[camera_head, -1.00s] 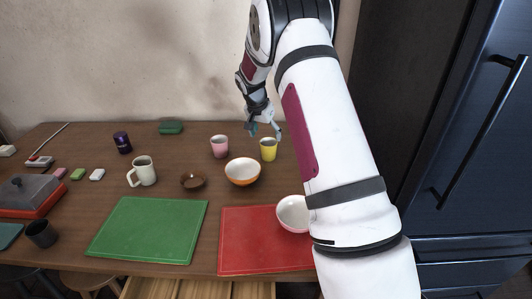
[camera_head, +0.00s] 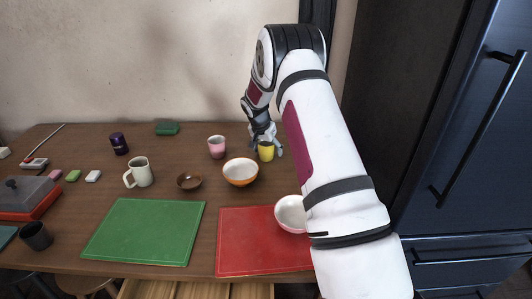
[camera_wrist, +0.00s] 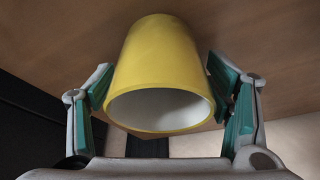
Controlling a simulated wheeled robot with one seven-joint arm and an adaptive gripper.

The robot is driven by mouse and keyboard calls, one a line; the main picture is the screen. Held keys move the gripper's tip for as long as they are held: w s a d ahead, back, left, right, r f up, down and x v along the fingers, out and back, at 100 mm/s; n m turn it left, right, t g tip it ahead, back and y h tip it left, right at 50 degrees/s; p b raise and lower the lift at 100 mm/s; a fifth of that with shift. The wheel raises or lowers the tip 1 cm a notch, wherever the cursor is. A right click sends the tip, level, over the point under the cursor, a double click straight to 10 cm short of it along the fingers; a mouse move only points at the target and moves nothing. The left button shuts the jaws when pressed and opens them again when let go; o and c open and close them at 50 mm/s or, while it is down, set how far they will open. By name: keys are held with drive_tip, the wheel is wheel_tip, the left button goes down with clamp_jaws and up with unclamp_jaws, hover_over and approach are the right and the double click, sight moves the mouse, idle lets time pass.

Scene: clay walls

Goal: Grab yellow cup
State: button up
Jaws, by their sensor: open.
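The yellow cup (camera_head: 266,151) stands upright on the wooden table, at the back right, just right of the orange-and-white bowl. In the wrist view the yellow cup (camera_wrist: 160,65) fills the space between my fingers, its white inside showing at the rim. My gripper (camera_head: 267,146) is around the cup from above. Its teal-padded fingers (camera_wrist: 163,90) are open, one on each side of the cup. A small gap shows between the cup and each finger in the wrist view.
A pink cup (camera_head: 217,147) and the orange-and-white bowl (camera_head: 240,173) stand left of my gripper. A white-and-pink bowl (camera_head: 290,214) sits on the red mat (camera_head: 245,250), partly behind my arm. A wall is behind the table, and a dark fridge (camera_head: 440,130) stands to the right.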

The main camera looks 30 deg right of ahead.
drive_tip(key=c, duration=1.3)
drive_tip(key=shift+o, duration=0.2)
drive_tip(key=shift+r, duration=0.15)
